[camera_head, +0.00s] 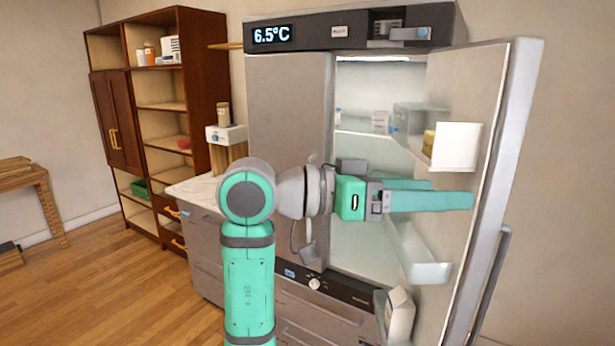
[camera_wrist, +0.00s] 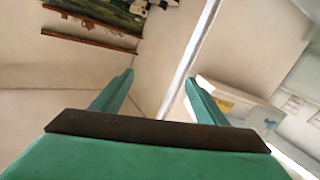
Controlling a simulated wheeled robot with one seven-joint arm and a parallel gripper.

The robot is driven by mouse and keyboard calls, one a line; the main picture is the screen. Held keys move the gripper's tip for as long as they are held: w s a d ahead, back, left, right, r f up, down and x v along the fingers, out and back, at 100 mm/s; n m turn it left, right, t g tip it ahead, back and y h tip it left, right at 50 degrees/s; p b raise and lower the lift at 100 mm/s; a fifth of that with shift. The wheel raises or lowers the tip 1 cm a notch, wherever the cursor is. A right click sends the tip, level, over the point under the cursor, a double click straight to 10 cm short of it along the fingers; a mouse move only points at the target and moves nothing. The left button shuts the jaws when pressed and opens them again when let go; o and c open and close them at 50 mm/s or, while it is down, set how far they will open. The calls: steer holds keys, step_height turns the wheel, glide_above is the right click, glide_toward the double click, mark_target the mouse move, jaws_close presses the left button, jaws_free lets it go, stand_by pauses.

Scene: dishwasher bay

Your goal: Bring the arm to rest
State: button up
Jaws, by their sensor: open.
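My arm (camera_head: 248,285) is raised in the head view, bent at the elbow, with its forearm pointing right. My gripper (camera_head: 470,196) is stretched out level in front of the open fridge and inside the swing of its door. Its two green fingers are apart with nothing between them. In the wrist view my gripper (camera_wrist: 158,90) also shows open and empty, with the pale edge of the fridge door beyond it. I cannot tell from the head view whether the fingers touch the door or its shelves.
The fridge door (camera_head: 505,130) stands open at the right, with door bins (camera_head: 425,270) and a carton (camera_head: 399,315) close to my gripper. A counter (camera_head: 200,190) stands left of the fridge. A brown shelf unit (camera_head: 205,80) is farther left. The wooden floor (camera_head: 120,290) at left is clear.

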steer(key=w+a+f+n+t, duration=0.1)
steer(key=w+f+n+t, duration=0.25)
steer(key=f, duration=0.45)
steer(key=w+a+f+n+t+y, duration=0.1)
steer(key=w+f+n+t, duration=0.25)
steer(key=f, duration=0.35)
steer(key=w+a+f+n+t, duration=0.1)
steer(key=w+f+n+t, duration=0.25)
steer(key=f, duration=0.45)
steer(key=s+a+f+n+t+y, duration=0.2)
steer(key=a+f+n+y, duration=0.15)
steer(key=f, duration=0.75)
steer(key=s+a+f+n+t+y, duration=0.2)
steer(key=f+n+y, duration=0.25)
steer(key=f, duration=0.65)
steer(key=s+a+f+y, duration=0.3)
steer(key=s+f, duration=0.4)
steer(key=s, duration=0.3)
steer(key=s+a+f+y, duration=0.4)
steer(key=s+f, duration=0.3)
steer(key=s, duration=0.2)
steer(key=s+a+r+m+y, duration=0.1)
steer(key=s+m, duration=0.3)
steer(key=s, duration=1.6)
steer(key=shift+s+a+r+g, duration=0.2)
steer(key=shift+a+r+g, duration=0.25)
steer(key=shift+r, duration=0.2)
